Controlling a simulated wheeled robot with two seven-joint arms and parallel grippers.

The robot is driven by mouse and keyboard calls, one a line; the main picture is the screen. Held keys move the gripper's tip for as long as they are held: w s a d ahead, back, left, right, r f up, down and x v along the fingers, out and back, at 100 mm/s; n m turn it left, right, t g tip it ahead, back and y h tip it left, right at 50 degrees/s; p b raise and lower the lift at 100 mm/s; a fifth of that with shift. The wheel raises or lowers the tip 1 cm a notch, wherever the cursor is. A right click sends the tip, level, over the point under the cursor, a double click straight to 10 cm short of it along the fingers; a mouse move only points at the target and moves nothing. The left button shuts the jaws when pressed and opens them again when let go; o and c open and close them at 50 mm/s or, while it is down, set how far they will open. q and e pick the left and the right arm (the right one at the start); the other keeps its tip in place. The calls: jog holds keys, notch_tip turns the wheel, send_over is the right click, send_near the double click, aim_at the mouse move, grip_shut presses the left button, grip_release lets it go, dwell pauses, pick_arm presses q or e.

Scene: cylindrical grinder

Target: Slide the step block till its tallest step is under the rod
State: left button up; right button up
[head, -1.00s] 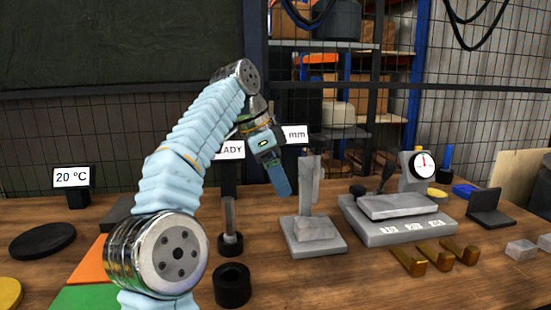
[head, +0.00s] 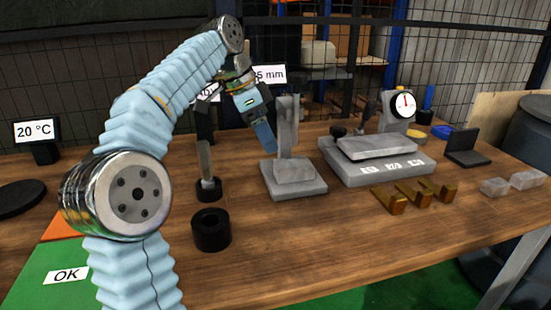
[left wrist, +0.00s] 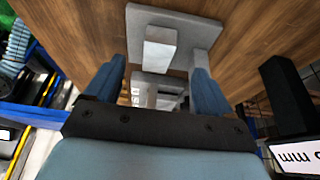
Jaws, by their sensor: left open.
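A grey stepped piece (head: 294,185) stands mid-table: a flat square base, a low block and a tall upright at its back. I take it for the step block, but cannot be sure. It seems to be the pale stepped shape in the left wrist view (left wrist: 172,22). My left gripper (head: 266,138) is open, pointing down just left of the tall upright; contact cannot be told. Its blue fingers (left wrist: 154,83) show apart in the left wrist view. A grey upright rod (head: 205,162) stands in a black foot to the left; whether it is the task's rod is unclear. My right gripper is out of view.
A black ring (head: 211,230) stands in front of the rod. To the right are a grey platform (head: 378,169) with a dial gauge (head: 403,104), brass pieces (head: 413,193) and clear blocks (head: 510,183). The front middle of the wooden table (head: 320,240) is bare.

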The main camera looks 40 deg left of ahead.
aim_at(279, 164)
pick_arm(q)
jog(key=b+x, duration=0.1)
jog(key=x, duration=0.7)
jog(key=shift+w+d+f+b, duration=0.1)
jog(key=shift+f+b, duration=0.2)
jog(key=shift+c, duration=0.2)
grip_shut()
